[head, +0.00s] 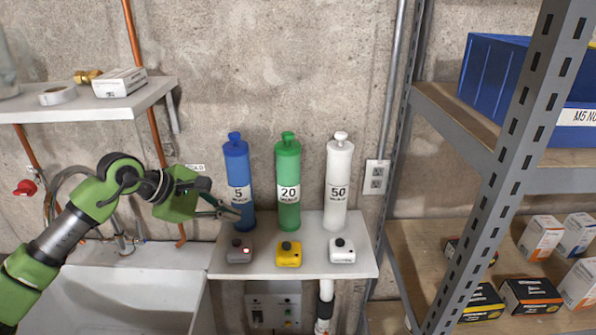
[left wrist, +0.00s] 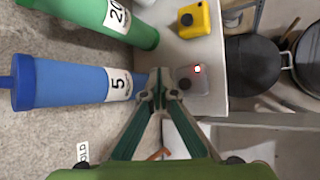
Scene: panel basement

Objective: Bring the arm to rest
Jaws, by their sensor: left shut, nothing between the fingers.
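My left arm comes in from the left in the head view, bent at the elbow. Its gripper (head: 236,213) is shut and empty, just in front of the blue cylinder marked 5 (head: 237,175). In the left wrist view the closed fingertips (left wrist: 158,80) show beside the blue cylinder (left wrist: 70,84) and the grey box with a lit red light (left wrist: 193,80). I cannot tell whether the fingertips touch either one. My right gripper is not in view.
A small white shelf (head: 215,262) holds the blue, green (head: 288,185) and white (head: 337,185) cylinders. Grey, yellow (head: 289,254) and white (head: 342,251) button boxes stand in front. A sink (head: 120,290) is at lower left, a wall shelf (head: 90,107) above it. A metal rack (head: 500,160) stands right.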

